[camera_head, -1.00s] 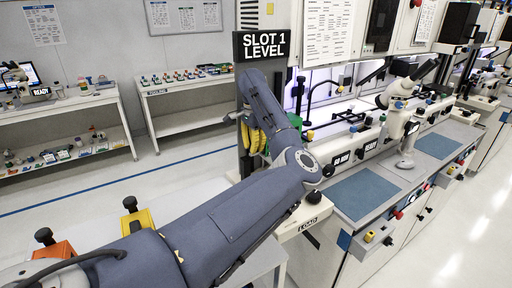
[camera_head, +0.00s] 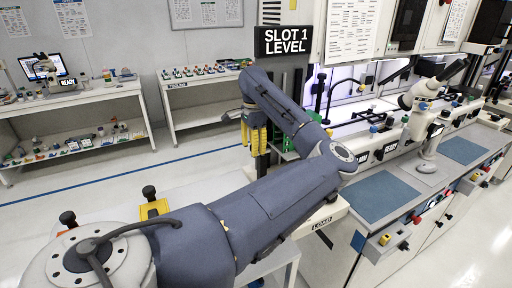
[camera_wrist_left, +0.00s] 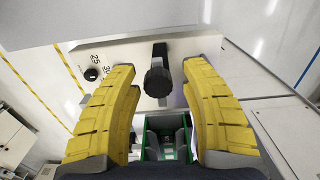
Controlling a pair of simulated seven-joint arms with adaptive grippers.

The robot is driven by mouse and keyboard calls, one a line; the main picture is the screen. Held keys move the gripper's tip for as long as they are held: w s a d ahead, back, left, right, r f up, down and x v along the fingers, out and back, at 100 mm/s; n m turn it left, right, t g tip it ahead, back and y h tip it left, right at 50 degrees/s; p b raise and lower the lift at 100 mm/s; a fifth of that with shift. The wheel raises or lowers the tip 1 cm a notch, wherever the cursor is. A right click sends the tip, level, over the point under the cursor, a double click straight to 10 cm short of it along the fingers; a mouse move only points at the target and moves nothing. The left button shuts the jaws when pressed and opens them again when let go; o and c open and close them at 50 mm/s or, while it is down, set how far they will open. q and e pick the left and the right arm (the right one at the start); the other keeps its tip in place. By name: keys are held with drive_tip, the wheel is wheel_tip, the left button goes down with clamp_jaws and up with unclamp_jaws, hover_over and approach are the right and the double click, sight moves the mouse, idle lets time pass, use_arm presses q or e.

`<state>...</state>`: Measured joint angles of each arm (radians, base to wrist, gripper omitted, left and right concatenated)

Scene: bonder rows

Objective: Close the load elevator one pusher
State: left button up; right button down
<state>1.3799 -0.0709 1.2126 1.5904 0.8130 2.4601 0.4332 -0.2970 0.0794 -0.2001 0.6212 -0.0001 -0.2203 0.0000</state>
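My left gripper (camera_head: 256,136) has yellow fingers and hangs by the elevator column below the "SLOT 1 LEVEL" sign (camera_head: 285,40). In the left wrist view its fingers (camera_wrist_left: 160,75) are spread, with a gap between them. A round black knob (camera_wrist_left: 159,82) on a dark bar shows in that gap, apart from both fingers; it looks like the pusher handle. A green slotted magazine (camera_wrist_left: 162,138) lies below the knob, between the fingers. In the head view the arm hides the pusher. My right gripper is not in view.
A pale panel with a dial (camera_wrist_left: 91,74) marked 25 is behind the fingers. The bench with a blue mat (camera_head: 380,195) and microscope (camera_head: 430,115) stands right. Yellow (camera_head: 154,208) and other black-knobbed units are near my arm. The floor beyond is clear.

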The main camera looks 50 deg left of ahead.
use_arm(q)
drive_tip(key=shift+o, duration=0.2)
drive_tip(key=shift+w+r, duration=0.1)
drive_tip(key=shift+r, duration=0.3)
wheel_tip(320, 180, up, 11)
idle(0.3)
idle(0.4)
